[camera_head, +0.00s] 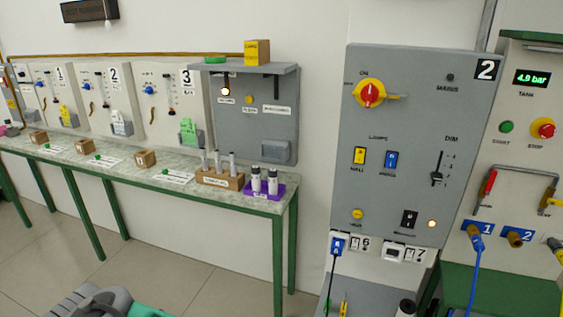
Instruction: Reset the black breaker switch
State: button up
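A small black switch (409,219) with white marks sits low on the grey panel (358,120) numbered 2, at the right. I take it for the breaker switch; the label below it is too small to read, and I cannot tell its position. A lit orange-white lamp (431,223) is just right of it. Above are a red-and-yellow rotary knob (369,94), a yellow switch (359,156), a blue switch (391,160) and a black DIM slider (437,177). My gripper is not clearly visible.
A green-legged bench (120,165) runs along the left wall with wooden blocks, a tube rack and a purple holder. A TANK panel (520,175) with a blue hose (475,270) stands at the far right. Open floor (215,285) lies before the bench. A grey shape (92,302) shows at bottom left.

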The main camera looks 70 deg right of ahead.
aim_at(408, 221)
jog(key=z, duration=3.15)
jog(key=k, duration=0.6)
jog(key=u, duration=0.85)
jog(key=i, duration=1.35)
jog(key=z, duration=0.6)
